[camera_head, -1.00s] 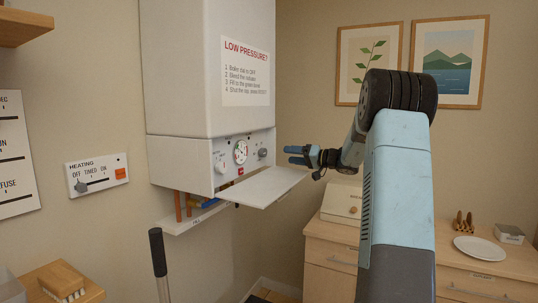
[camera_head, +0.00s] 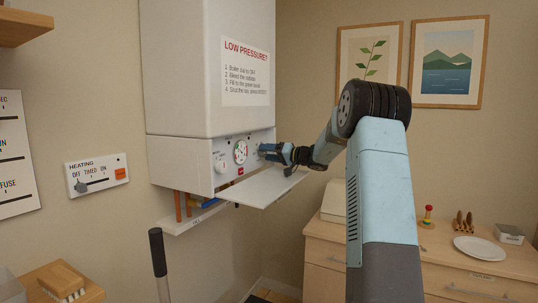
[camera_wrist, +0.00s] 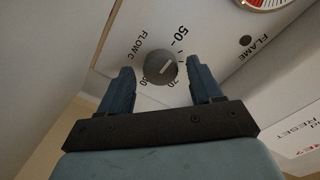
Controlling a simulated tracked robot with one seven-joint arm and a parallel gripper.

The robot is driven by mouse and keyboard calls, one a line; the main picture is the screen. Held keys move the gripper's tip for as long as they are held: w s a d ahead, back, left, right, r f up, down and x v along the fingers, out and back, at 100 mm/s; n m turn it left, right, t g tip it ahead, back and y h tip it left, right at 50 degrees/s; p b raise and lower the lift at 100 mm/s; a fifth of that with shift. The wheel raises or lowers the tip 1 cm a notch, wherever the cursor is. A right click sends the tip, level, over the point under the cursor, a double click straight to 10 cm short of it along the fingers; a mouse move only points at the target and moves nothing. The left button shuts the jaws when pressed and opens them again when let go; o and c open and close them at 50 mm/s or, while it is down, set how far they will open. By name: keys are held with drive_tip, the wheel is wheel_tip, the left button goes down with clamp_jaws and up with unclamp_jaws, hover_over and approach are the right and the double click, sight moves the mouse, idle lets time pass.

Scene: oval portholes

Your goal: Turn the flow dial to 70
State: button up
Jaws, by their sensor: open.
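The flow dial (camera_wrist: 160,68) is a small dark grey knob with a pale pointer mark on the white boiler panel. The wrist view shows "FLOW C" beside it and the marks 50 and 70 around it. The pointer line lies on its right half, and its exact reading is hard to tell. My gripper (camera_wrist: 161,80) is open, with one blue finger on each side of the dial and gaps visible between. In the head view my gripper (camera_head: 266,151) is at the right end of the boiler panel and hides the flow dial.
The boiler (camera_head: 208,75) has a round gauge (camera_head: 241,152) and another knob (camera_head: 220,164) left of my gripper. Its open flap (camera_head: 262,188) juts out just below my gripper. A cabinet (camera_head: 330,250) stands to the right.

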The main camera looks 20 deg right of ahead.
drive_tip(key=shift+c, duration=0.2)
drive_tip(key=c, duration=1)
drive_tip(key=shift+d, duration=0.1)
drive_tip(key=shift+m, duration=0.4)
drive_tip(key=m, duration=0.4)
drive_tip(key=shift+d+f+m, duration=0.1)
drive_tip(key=shift+f+m, duration=0.05)
drive_tip(key=shift+m, duration=0.15)
drive_tip(key=m, duration=0.6)
drive_tip(key=shift+f, duration=0.15)
drive_tip(key=m, duration=0.6)
drive_tip(key=shift+s+f+m, duration=0.1)
drive_tip(key=shift+f+m, duration=0.1)
drive_tip(key=shift+m, duration=0.2)
drive_tip(key=m, duration=0.5)
drive_tip(key=shift+m, duration=0.3)
drive_tip(key=shift+a, duration=0.2)
